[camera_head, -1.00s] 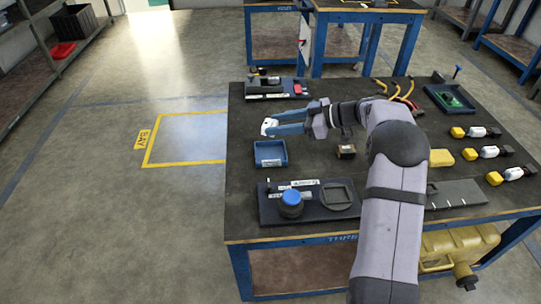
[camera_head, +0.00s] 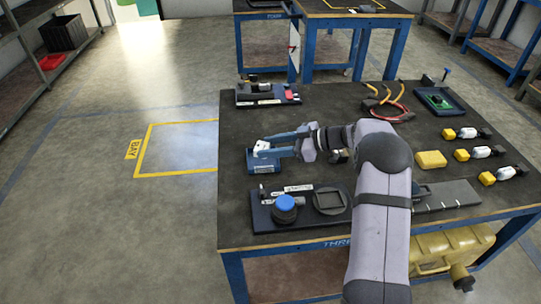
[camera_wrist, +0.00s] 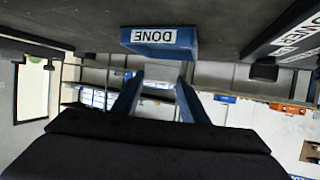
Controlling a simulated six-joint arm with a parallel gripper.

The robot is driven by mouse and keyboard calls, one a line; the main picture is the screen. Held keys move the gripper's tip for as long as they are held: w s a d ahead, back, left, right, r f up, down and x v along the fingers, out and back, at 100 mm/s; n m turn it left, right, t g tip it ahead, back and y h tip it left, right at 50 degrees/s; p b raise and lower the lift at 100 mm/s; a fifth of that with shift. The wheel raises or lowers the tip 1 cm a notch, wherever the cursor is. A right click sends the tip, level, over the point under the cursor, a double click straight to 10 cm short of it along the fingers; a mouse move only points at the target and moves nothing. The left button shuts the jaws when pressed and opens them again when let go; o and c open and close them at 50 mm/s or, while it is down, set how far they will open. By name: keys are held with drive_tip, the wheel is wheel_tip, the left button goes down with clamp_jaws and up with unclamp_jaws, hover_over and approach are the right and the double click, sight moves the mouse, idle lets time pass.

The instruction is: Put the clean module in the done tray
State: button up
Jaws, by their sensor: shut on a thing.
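The white module (camera_head: 261,147) shows at the tips of my gripper (camera_head: 264,146), which is shut on it. The blue done tray (camera_head: 265,165) lies near the left edge of the table. The module appears over the tray's far left part; I cannot tell if it touches the tray. In the wrist view, the tray's front with its DONE label (camera_wrist: 153,36) is beyond the two blue fingers of my gripper (camera_wrist: 156,88). My gripper hides part of the tray.
A dark fixture board with a blue-capped jar (camera_head: 285,204) is nearer than the tray. Another board (camera_head: 266,94) lies farther back. A yellow block (camera_head: 431,159), white-and-yellow modules (camera_head: 481,153) and a green-board tray (camera_head: 438,100) are on the right. The table middle has free room.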

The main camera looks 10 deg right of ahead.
sight(271, 163)
drive_tip(key=shift+f, duration=1.7)
drive_tip(key=shift+f, duration=0.1)
drive_tip(key=o, duration=0.9)
drive_tip(key=shift+f, duration=0.1)
drive_tip(key=shift+c, duration=0.2)
drive_tip(key=shift+r, duration=0.25)
drive_tip(key=v, duration=1.2)
drive_tip(key=shift+p, duration=0.35)
